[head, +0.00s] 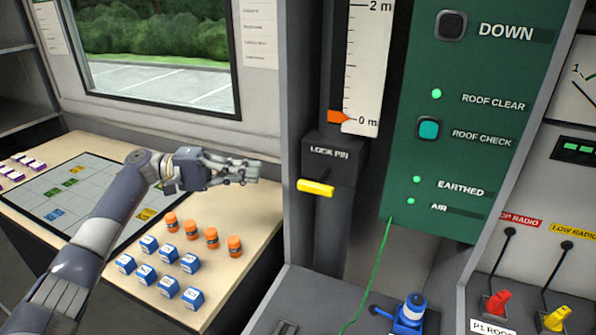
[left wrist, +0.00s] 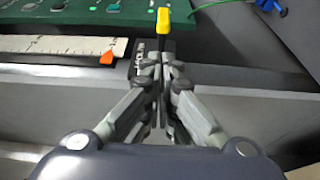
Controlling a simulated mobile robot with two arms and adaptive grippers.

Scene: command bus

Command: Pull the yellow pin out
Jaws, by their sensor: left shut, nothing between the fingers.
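The yellow pin (head: 315,188) sticks out of the front of the dark block labelled LOCK PIN (head: 334,155), below the height scale. My left gripper (head: 250,174) is shut and empty, to the left of the pin and a little above it in the head view, with a gap between them. In the left wrist view the yellow pin (left wrist: 162,20) appears straight beyond the closed fingertips (left wrist: 159,72), joined to a dark shaft. The fingers partly cover the LOCK PIN label there. My right gripper is in neither view.
A green panel (head: 440,120) with lit buttons stands right of the lock block. A grey post edge (head: 290,110) lies beside the gripper. The desk (head: 255,205) below holds orange cylinders (head: 212,238) and blue cubes (head: 170,287). A green cable (head: 378,265) hangs at right.

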